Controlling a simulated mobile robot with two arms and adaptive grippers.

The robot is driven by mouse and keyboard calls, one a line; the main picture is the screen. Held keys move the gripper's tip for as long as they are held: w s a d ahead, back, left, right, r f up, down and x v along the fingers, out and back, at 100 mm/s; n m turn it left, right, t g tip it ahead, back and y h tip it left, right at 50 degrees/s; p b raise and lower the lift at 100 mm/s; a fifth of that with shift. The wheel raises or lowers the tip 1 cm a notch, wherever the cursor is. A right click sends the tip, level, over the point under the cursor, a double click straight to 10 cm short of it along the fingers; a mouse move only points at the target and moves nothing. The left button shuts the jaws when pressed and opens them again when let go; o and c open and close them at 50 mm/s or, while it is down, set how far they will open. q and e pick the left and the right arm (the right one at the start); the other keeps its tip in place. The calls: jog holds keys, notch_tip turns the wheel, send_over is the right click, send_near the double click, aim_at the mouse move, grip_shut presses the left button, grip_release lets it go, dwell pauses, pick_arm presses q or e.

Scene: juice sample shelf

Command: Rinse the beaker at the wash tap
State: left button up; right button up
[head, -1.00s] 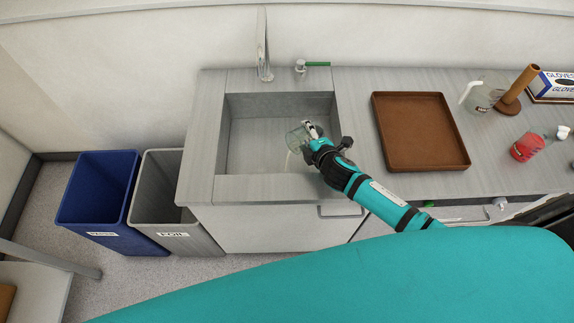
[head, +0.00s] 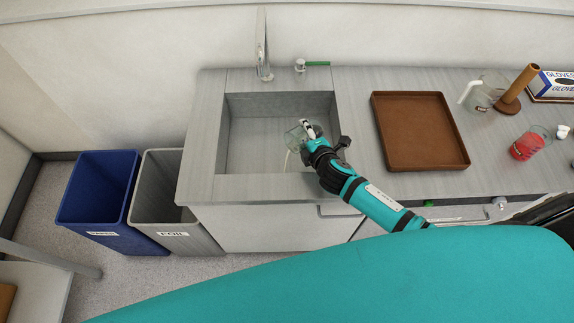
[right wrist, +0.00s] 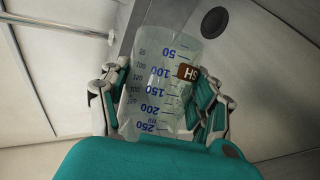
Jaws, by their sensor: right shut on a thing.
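The clear beaker (head: 297,136) is in my right gripper (head: 312,132), over the sink basin (head: 262,160) near its right side. The right gripper is shut on it. In the right wrist view the beaker (right wrist: 162,85) shows blue volume marks and a brown label, with a finger on each side. It looks tilted in the head view. The wash tap (head: 263,50) is a tall metal spout at the back of the sink, apart from the beaker. A green-handled valve (head: 316,64) sits to the right of the tap. My left gripper is not in view.
A brown tray (head: 385,140) lies on the counter right of the sink. Further right are a clear jug (head: 484,92), a brown stand (head: 520,85), a red-filled beaker (head: 527,146) and a glove box (head: 552,84). A blue bin (head: 100,205) and grey bin (head: 160,205) stand left.

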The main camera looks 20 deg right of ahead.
jog(key=shift+w, duration=0.1)
jog(key=shift+s+a+r+n+t+h+b, duration=0.2)
jog(key=shift+a+r+n+t+h+b, duration=0.1)
jog(key=shift+r+n+t+h+b, duration=0.25)
dwell(1.2)
